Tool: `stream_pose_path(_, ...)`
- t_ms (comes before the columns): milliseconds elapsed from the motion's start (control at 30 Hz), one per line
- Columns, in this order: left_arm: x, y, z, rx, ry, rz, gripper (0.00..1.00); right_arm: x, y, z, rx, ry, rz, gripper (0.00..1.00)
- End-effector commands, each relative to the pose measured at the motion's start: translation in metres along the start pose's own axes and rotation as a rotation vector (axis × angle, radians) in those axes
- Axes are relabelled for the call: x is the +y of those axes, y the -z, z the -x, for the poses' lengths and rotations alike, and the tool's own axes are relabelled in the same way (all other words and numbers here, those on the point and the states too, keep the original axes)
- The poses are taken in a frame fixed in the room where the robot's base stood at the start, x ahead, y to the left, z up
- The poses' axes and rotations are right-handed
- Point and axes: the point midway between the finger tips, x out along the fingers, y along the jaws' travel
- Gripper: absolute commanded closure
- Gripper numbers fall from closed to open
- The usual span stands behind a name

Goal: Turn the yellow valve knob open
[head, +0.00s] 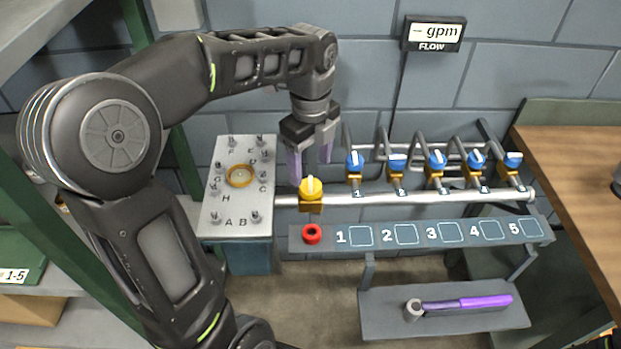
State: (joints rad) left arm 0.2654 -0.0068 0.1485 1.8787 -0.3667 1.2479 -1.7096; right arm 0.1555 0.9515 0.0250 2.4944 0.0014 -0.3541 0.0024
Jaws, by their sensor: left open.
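The yellow valve knob (312,188) sits on a brass body at the left end of the horizontal steel pipe, just right of the lettered plate. A pale handle mark on it points roughly up in the picture. My left gripper (310,168) hangs just above and behind the knob with its purple fingers pointing down. The fingers are apart and nothing shows between them. I cannot tell whether a finger touches the knob. My right gripper is not in the head view.
Several blue valve knobs (397,161) line the pipe (400,197) to the right. The lettered plate (223,215) with upright studs stands left. A purple-handled tool (465,303) lies on a lower shelf. The flow display (433,33) reads "– gpm".

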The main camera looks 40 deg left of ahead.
Motion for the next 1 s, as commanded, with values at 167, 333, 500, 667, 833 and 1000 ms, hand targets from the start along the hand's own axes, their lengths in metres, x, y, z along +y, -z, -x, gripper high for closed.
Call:
stream_pose_path(167, 0.001, 0.0, -0.029, 0.002, -0.005, 0.0, 0.34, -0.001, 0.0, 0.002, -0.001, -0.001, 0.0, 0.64)
stream_pose_path(333, 0.001, 0.0, -0.049, 0.001, -0.003, 0.001, 0.34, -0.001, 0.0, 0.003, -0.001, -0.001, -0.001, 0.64)
stream_pose_path(500, 0.0, 0.0, -0.054, 0.0, -0.001, 0.001, 0.34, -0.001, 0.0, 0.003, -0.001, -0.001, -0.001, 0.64)
stream_pose_path(667, 0.0, 0.0, -0.054, 0.0, 0.0, 0.001, 0.34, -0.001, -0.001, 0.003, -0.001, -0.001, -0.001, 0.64)
stream_pose_path(833, 0.0, 0.0, -0.054, 0.0, 0.0, 0.0, 0.47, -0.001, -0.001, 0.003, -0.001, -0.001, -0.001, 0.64)
stream_pose_path(1000, 0.0, 0.0, -0.054, 0.0, 0.0, 0.0, 0.61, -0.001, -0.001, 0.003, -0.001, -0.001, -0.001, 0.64)
